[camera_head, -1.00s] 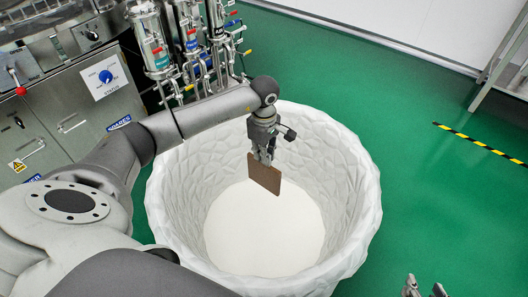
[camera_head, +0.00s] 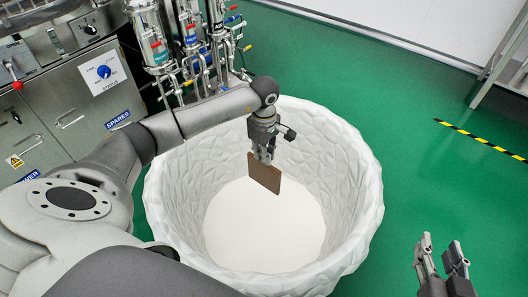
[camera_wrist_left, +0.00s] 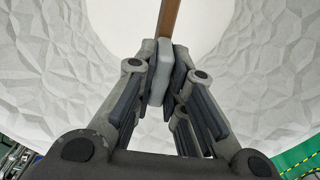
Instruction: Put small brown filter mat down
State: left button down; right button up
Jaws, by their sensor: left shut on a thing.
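The small brown filter mat (camera_head: 265,174) is a thin flat plate, held upright on edge over the white bin. My left gripper (camera_head: 263,155) is shut on its top edge and points down. In the left wrist view the mat (camera_wrist_left: 169,22) shows edge-on between the fingertips (camera_wrist_left: 165,65). The mat hangs inside the outline of the large white faceted bin (camera_head: 362,190), above its pale floor; its exact height over the floor is hard to tell. My right gripper (camera_head: 440,250) is at the lower right, empty, with its two fingers apart, over the green floor.
A steel washer machine with a blue knob (camera_head: 104,72) stands at the left. Valves and pipes (camera_head: 190,40) rise behind the bin. The green floor (camera_head: 420,170) to the right is free. A yellow-black strip (camera_head: 480,140) and a metal stand (camera_head: 505,70) are further right.

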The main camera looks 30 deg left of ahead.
pick_arm(q)
jog(key=c, duration=1.4)
grip_release()
jog(key=shift+s, duration=0.1)
